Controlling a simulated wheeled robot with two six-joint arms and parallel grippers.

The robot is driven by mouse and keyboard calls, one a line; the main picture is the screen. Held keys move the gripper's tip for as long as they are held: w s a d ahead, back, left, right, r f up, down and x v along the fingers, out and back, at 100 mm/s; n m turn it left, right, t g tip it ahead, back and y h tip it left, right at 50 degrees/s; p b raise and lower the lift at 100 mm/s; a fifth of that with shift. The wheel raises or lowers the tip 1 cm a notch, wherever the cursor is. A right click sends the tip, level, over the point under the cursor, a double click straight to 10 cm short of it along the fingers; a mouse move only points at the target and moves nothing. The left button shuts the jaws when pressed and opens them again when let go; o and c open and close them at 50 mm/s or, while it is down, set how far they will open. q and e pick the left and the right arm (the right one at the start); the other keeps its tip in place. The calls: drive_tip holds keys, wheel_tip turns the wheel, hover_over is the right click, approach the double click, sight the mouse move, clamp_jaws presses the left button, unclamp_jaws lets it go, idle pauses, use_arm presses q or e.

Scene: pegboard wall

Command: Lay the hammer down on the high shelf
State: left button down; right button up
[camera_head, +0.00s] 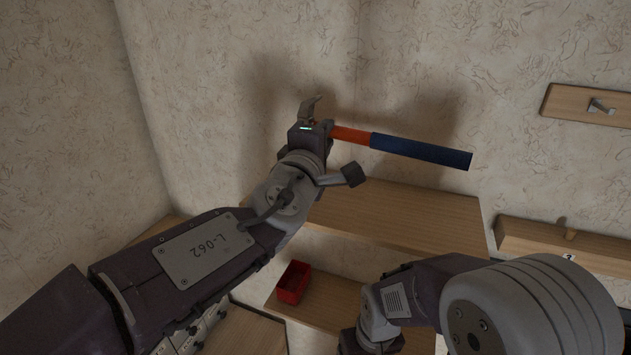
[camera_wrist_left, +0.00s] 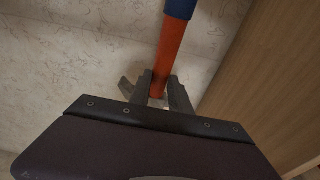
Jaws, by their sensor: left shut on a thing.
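The hammer has a blue grip (camera_head: 420,151) and an orange shaft (camera_head: 350,135). A grey metal piece, apparently its head (camera_head: 309,108), shows at my left gripper (camera_head: 318,130). This gripper is shut on the orange shaft near the head. The handle points right, tilted slightly down, above the high shelf (camera_head: 410,215), a bare wooden board against the wall. In the left wrist view the orange shaft (camera_wrist_left: 169,50) runs up from between the fingers (camera_wrist_left: 160,94), and the shelf board (camera_wrist_left: 262,75) is at the right. The hammer appears clear of the board. My right gripper's jaws are not visible.
A lower wooden shelf (camera_head: 335,302) carries a red bin (camera_head: 293,282). A hook board (camera_head: 590,104) and a pegged wooden rail (camera_head: 540,239) are on the wall at the right. My right arm is low in front of the shelves. The visible high shelf top is empty.

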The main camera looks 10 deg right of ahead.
use_arm(q)
drive_tip(key=a+f+b, duration=0.1)
drive_tip(key=w+a+f+b, duration=0.1)
drive_tip(key=f+b, duration=0.1)
drive_tip(key=a+f+b, duration=0.1)
drive_tip(key=f, duration=0.1)
drive_tip(key=shift+w+a+f, duration=0.1)
drive_tip(key=shift+w+a, duration=0.2)
drive_tip(key=shift+a, duration=0.1)
drive_tip(key=shift+s+d+f+b, duration=0.1)
drive_tip(key=shift+f+b, duration=0.3)
drive_tip(key=shift+f, duration=0.1)
drive_tip(key=shift+r, duration=0.1)
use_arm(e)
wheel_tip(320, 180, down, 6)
use_arm(q)
drive_tip(key=shift+f, duration=0.25)
drive_tip(key=c, duration=1.2)
unclamp_jaws()
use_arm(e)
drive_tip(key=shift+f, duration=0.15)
